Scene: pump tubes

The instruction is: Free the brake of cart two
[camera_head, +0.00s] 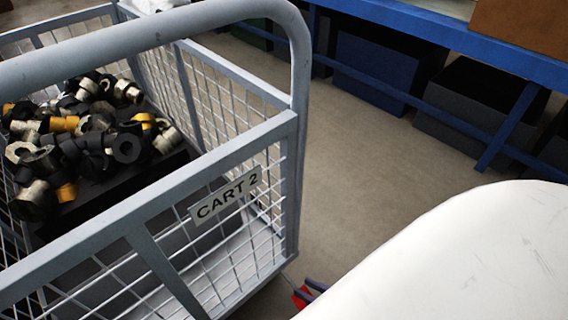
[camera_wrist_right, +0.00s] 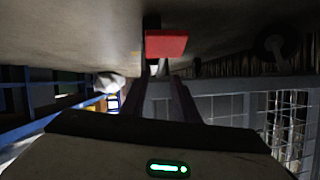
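Cart two (camera_head: 205,163) is a grey wire-mesh cart with a "CART 2" sign (camera_head: 226,196) on its near end. A red brake pedal (camera_wrist_right: 166,43) shows in the right wrist view, low by the floor under the cart's end. A small red part also shows in the head view (camera_head: 301,297), mostly hidden by my white right arm. My right gripper (camera_wrist_right: 158,82) has its two dark fingers apart with nothing between them. The pedal shows just beyond the fingertips; I cannot tell whether they touch. My left gripper is out of view.
The cart carries a heap of black, yellow and metal fittings (camera_head: 95,140). A caster wheel (camera_wrist_right: 276,45) shows beside the pedal. A blue rack (camera_head: 440,45) with dark bins stands behind. Bare floor (camera_head: 365,165) lies between rack and cart.

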